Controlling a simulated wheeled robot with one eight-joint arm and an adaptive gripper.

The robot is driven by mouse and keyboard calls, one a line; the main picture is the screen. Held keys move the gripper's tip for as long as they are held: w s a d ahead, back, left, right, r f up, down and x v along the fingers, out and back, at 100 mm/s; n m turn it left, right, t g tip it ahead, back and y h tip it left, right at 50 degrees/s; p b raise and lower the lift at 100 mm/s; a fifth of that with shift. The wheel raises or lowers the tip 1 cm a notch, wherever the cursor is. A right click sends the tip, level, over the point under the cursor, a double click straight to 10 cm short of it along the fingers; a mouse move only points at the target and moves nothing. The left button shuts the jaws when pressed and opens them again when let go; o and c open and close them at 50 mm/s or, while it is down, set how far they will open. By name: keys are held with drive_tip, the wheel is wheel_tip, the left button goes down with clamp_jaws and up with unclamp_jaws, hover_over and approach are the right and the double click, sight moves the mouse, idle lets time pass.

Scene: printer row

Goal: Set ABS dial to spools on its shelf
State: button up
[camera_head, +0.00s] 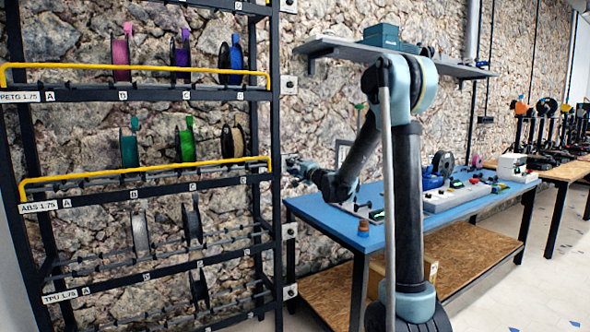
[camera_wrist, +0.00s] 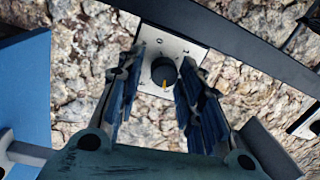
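The ABS shelf (camera_head: 150,190) is the second labelled shelf down in the head view, with its "ABS 1.75" label at the left end. Three spools stand on it: teal (camera_head: 129,150), green (camera_head: 186,146) and a beige one with dark rims (camera_head: 233,141); slot A looks empty. My gripper (camera_head: 291,163) is at the rack's right post, level with this shelf, and hides the dial there. In the wrist view, a white dial plate has a round black knob (camera_wrist: 163,70) with a yellow pointer pointing down. My gripper (camera_wrist: 162,62) is open, its fingers on either side of the knob, apparently not touching.
Other dial plates are on the post above (camera_head: 289,84) and below (camera_head: 290,231). A yellow rail (camera_head: 150,173) runs along the ABS shelf front. A blue workbench (camera_head: 385,236) with tools stands right of the rack, under a wall shelf (camera_head: 330,46).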

drive_tip(key=shift+r, duration=0.1)
drive_tip(key=shift+s+d, duration=0.1)
drive_tip(key=shift+s, duration=0.1)
drive_tip(key=v, duration=1.1)
drive_tip(key=shift+s+d, duration=0.15)
drive_tip(key=shift+d, duration=0.1)
